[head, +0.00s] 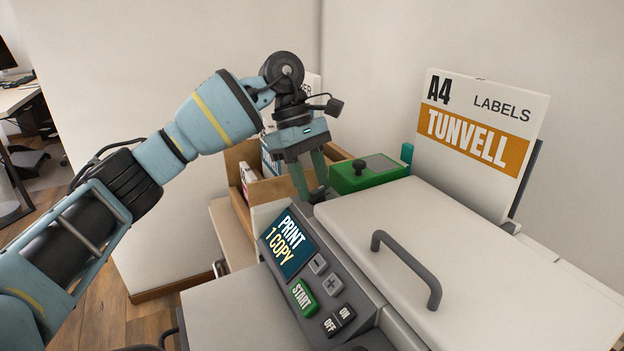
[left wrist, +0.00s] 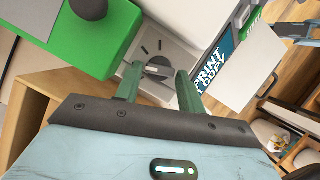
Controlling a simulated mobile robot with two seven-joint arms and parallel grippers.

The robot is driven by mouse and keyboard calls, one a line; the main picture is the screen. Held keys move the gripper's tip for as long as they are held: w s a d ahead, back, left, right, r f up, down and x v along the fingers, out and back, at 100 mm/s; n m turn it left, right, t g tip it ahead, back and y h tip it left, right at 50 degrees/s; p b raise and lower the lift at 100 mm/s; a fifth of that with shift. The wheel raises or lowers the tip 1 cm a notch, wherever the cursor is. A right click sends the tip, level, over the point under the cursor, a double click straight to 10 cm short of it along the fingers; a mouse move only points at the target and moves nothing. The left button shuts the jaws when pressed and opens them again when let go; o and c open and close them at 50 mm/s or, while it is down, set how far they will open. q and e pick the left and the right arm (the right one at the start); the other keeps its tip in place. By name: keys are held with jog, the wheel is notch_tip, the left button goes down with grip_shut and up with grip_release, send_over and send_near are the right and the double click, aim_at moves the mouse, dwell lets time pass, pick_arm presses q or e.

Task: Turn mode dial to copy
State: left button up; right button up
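The mode dial (left wrist: 158,68) is a dark round knob with a light pointer mark on a grey plate with dark tick marks, seen in the left wrist view. My left gripper (left wrist: 158,70) has its two green fingers apart, one on each side of the dial, with a gap showing between them. In the head view my left gripper (head: 312,192) points down at the copier's far left corner and largely hides the dial. The copier screen (head: 287,245) reads "PRINT 1 COPY".
A green box with a black knob (head: 368,172) stands just beyond the dial. The copier lid (head: 470,250) with a grey handle (head: 408,268) is closed. A START button (head: 304,297) and an ON/OFF switch (head: 339,321) lie nearer. A wooden organiser (head: 240,158) stands behind.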

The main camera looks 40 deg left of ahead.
pick_arm(q)
jog(key=c, duration=0.5)
jog(key=shift+c, duration=0.4)
pick_arm(e)
jog(key=shift+s, duration=0.4)
pick_arm(q)
jog(key=n+p, duration=0.1)
jog(key=n+t+p, duration=0.1)
jog(key=p, duration=0.1)
jog(key=shift+s+r+n, duration=0.2)
jog(key=shift+n, duration=0.2)
jog(key=n+p, duration=0.1)
jog(key=n+t+p, duration=0.1)
jog(key=n+p, duration=0.1)
jog(key=shift+s+d+n+t+y, duration=0.1)
jog(key=shift+s+n+t+y, duration=0.05)
jog(key=shift+n+t+y, duration=0.15)
jog(key=shift+f+n+p, duration=0.1)
jog(key=shift+n+p, duration=0.6)
pick_arm(e)
notch_tip(320, 180, up, 6)
jog(key=shift+s+a, duration=0.15)
jog(key=shift+a, duration=0.1)
jog(key=shift+s, duration=0.1)
pick_arm(q)
jog(key=o, duration=0.9)
jog(key=shift+o, duration=0.4)
